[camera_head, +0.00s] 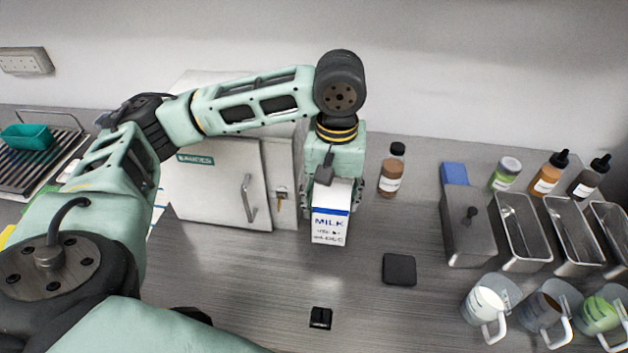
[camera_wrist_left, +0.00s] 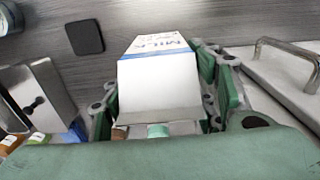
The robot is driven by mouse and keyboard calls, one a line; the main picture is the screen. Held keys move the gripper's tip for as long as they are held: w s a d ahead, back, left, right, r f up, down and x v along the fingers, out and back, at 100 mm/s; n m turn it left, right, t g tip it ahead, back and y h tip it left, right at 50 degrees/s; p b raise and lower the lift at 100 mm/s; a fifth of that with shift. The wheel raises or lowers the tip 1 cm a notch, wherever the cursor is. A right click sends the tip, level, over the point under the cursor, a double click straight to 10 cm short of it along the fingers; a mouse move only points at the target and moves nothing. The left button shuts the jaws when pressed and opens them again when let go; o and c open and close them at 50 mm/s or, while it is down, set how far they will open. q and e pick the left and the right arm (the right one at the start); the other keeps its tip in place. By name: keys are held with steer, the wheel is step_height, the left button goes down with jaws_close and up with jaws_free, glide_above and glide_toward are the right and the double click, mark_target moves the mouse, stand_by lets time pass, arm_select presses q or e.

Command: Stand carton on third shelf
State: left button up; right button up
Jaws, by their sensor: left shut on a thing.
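A white milk carton (camera_head: 329,226) with a blue band and "MILK" lettering is held in my left gripper (camera_head: 331,190). In the left wrist view the carton (camera_wrist_left: 158,85) sits between the green fingers of the left gripper (camera_wrist_left: 160,110). The fingers are shut on it. A white freezer cabinet (camera_head: 222,182) stands just left of the carton, its door closed, with a handle (camera_head: 249,199) on the front. No shelf inside it can be seen. My right gripper is not in view.
A brown bottle (camera_head: 392,172) stands right of the gripper. A black square pad (camera_head: 399,269) lies on the counter in front. Metal bins (camera_head: 468,235) and several pitchers (camera_head: 487,307) fill the right side. A drying rack (camera_head: 38,165) is at far left. The front middle counter is mostly clear.

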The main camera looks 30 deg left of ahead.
arm_select(q)
steer(key=w+a+f+p, duration=0.2)
steer(key=w+a+f, duration=0.2)
steer(key=f, duration=0.3)
steer(key=shift+w+f, duration=0.2)
steer(key=shift+f, duration=0.1)
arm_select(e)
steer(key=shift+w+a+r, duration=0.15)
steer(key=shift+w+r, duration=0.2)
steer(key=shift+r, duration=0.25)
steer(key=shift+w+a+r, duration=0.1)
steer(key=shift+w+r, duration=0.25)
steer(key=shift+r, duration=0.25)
arm_select(q)
steer(key=o, duration=1.3)
steer(key=shift+f, duration=0.1)
steer(key=shift+o, duration=0.4)
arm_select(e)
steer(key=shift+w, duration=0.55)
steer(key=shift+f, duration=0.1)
